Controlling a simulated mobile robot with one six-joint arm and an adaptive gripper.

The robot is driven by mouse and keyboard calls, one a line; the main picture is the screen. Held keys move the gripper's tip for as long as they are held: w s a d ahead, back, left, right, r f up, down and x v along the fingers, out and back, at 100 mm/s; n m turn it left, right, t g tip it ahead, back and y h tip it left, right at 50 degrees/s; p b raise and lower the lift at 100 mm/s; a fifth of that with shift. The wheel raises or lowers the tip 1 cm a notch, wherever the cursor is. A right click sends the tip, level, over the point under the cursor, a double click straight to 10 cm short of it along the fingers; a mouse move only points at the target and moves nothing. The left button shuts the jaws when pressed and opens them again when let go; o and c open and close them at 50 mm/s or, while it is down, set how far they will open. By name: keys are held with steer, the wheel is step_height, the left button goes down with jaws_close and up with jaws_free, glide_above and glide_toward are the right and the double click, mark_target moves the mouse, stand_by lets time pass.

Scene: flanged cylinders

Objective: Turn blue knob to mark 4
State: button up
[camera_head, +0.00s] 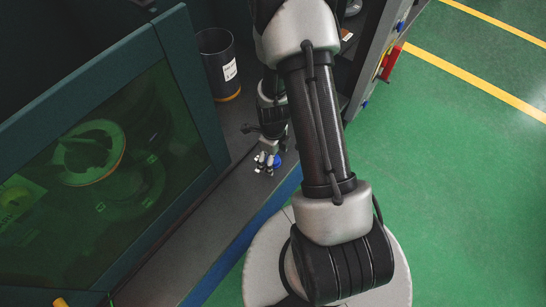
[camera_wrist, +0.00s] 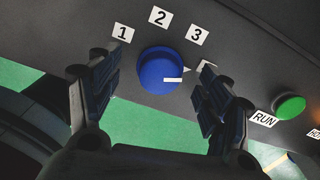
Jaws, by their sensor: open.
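The blue knob (camera_wrist: 155,68) sits on a dark panel in the wrist view, and its white pointer line aims to the right. White labels 1 (camera_wrist: 123,32), 2 (camera_wrist: 159,16) and 3 (camera_wrist: 197,35) stand around it. A small white piece of another label shows at the right finger, which covers the rest, so I cannot read it. My gripper (camera_wrist: 156,72) is open, with one finger on each side of the knob. I cannot tell whether the fingers touch it. In the head view the knob (camera_head: 277,162) is a small blue spot beside my gripper (camera_head: 265,160).
A dark cup (camera_head: 218,64) stands on the grey ledge (camera_head: 215,235) in the head view. A machine door with a green window (camera_head: 140,130) is at left. Green floor is open at right.

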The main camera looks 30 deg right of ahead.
steer(key=shift+r+p, duration=1.95)
steer(key=shift+r, duration=0.9)
steer(key=a+r+n+t, duration=0.1)
steer(key=a+r+n, duration=0.2)
steer(key=r+n, duration=0.6)
steer(key=a+r+n+t, duration=0.15)
steer(key=r+n, duration=0.25)
steer(key=r, duration=0.9)
steer(key=s+a+r+n+t, duration=0.1)
steer(key=s+a+r+n, duration=0.2)
steer(key=s+r+n, duration=0.3)
steer(key=s+a+r+n+t, duration=0.1)
steer(key=s+a+r+n, duration=0.2)
steer(key=s+r+n, duration=0.4)
steer(key=n, duration=0.4)
steer(key=shift+s+r, duration=0.3)
steer(key=shift+r, duration=0.05)
